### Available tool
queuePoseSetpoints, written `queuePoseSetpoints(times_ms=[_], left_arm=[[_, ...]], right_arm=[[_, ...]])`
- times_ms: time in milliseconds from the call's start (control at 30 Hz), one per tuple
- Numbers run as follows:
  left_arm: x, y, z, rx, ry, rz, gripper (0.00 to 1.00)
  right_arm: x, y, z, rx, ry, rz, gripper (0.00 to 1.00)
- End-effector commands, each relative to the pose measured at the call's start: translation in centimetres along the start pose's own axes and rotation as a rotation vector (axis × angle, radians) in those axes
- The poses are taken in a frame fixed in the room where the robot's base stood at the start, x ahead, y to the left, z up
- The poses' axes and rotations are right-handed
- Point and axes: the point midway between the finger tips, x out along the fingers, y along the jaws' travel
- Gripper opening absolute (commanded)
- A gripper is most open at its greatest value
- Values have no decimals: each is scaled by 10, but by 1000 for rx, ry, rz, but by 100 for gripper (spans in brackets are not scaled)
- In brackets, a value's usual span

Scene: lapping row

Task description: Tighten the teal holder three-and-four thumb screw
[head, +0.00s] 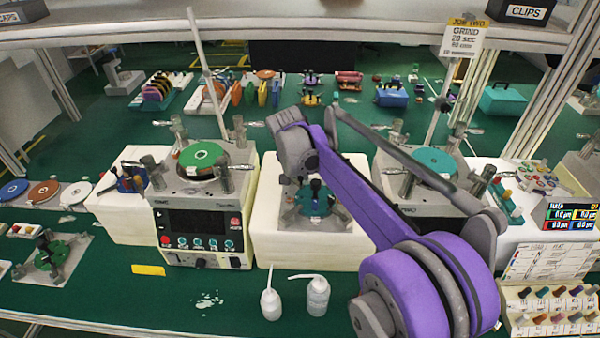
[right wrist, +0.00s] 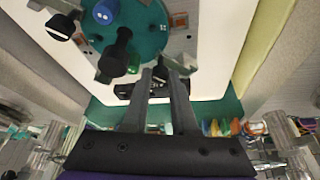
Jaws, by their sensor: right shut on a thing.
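The teal holder (right wrist: 148,22) is a round teal disc with black and blue knobs, lying on a grey plate on the white block. In the head view the teal holder (head: 312,203) sits partly under my right arm. My right gripper (right wrist: 164,74) is over the near side of the holder, its two grey fingers nearly together on a small dark thumb screw. The fingertips hide most of that screw, and its number cannot be read. A taller black knob (right wrist: 116,52) stands left of the fingertips, apart from them. A blue knob (right wrist: 104,12) is further off. My left gripper is out of view.
Lapping machines stand on either side of the white block (head: 265,245), one with a green disc (head: 200,154), one with a teal disc (head: 434,160). Two white bottles (head: 317,297) stand in front. Another green holder (head: 54,252) is at left.

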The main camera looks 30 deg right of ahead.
Motion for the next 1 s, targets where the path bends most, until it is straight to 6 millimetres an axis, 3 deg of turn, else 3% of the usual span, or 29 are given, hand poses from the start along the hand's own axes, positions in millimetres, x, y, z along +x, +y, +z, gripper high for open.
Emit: queuePoseSetpoints(times_ms=[167,200,333,700,1000], left_arm=[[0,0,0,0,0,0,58],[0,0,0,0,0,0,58],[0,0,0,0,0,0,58],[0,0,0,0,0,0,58],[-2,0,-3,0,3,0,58]], right_arm=[[0,0,1,0,-2,-1,0],[0,0,1,0,-2,-1,33],[0,0,1,-1,-1,-1,56],[-4,0,0,-2,0,-1,56],[-58,0,0,-3,0,-2,56]])
